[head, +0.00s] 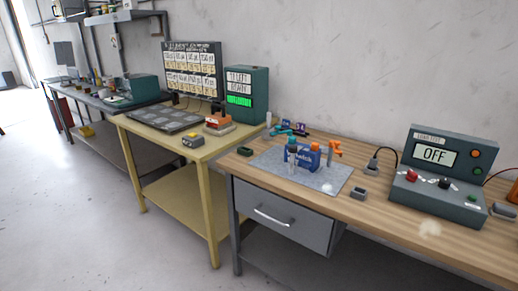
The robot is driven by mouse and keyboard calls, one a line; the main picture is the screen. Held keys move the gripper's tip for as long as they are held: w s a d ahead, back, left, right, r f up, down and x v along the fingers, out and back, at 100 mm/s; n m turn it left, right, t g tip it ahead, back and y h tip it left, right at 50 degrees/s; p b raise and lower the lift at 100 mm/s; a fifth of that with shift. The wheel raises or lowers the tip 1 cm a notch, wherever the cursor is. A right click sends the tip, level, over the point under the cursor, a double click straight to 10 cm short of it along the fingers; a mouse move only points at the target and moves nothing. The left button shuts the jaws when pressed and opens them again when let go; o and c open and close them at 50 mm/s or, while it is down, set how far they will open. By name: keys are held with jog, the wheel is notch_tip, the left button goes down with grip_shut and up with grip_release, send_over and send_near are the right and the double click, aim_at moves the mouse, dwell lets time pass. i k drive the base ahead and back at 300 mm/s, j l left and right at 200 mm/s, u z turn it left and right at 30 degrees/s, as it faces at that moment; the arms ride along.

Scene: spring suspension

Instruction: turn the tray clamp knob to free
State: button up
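A dark flat tray (165,119) with several shallow pockets lies on the yellow table (180,145) left of centre. Beside its right end stands a small device with an orange-red top and a grey base (219,124). I cannot tell which of these carries the tray clamp knob; no knob pointer or marking is readable. My gripper is not in view.
A wooden bench (375,205) with a grey mat, small tools, a blue box and an "OFF" control box (436,168) stands right. A teal display unit (246,95) and a label board (192,70) stand behind the tray. Floor (100,225) at front left is clear.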

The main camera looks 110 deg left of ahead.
aim_at(293, 150)
jog(key=u, duration=3.55)
